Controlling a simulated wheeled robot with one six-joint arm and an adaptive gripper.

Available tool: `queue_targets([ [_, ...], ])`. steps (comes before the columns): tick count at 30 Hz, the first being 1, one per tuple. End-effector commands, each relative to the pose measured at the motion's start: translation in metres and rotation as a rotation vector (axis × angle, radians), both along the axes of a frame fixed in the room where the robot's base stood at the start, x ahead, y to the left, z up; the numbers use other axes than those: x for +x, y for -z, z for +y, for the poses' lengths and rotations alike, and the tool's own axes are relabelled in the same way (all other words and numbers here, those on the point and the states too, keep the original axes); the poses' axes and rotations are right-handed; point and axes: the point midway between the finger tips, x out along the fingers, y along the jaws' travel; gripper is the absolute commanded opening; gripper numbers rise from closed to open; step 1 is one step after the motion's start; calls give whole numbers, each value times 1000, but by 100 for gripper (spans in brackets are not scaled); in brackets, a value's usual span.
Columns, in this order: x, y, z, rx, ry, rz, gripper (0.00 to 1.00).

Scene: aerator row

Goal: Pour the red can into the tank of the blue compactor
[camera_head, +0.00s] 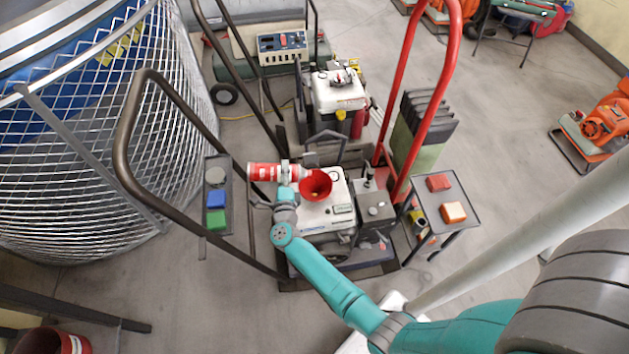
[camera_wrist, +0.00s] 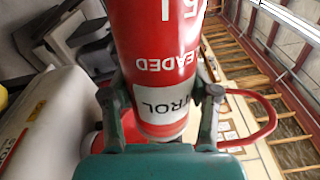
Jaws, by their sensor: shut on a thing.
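A red can (camera_head: 262,172) with white lettering lies about horizontal in the head view, its narrow end toward a red funnel (camera_head: 316,184). My gripper (camera_head: 285,172) is shut around the can, just left of the funnel. The funnel stands on the white tank (camera_head: 338,208) of the machine in the middle; no blue body shows there. The can's mouth and any flow are not clear.
A dark tray (camera_head: 214,232) with a grey, a blue and a green item is at left. A small table (camera_head: 458,222) with red and orange blocks is at right. Dark and red bar handles (camera_head: 412,90) rise around the machine. A wire mesh cage (camera_head: 90,150) fills the left.

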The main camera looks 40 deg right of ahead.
Motion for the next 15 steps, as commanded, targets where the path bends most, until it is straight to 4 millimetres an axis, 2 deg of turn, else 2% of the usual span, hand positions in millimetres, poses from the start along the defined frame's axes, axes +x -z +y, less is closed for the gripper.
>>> queue_targets([
  [15,0,0,-1,17,0,-15,20],
])
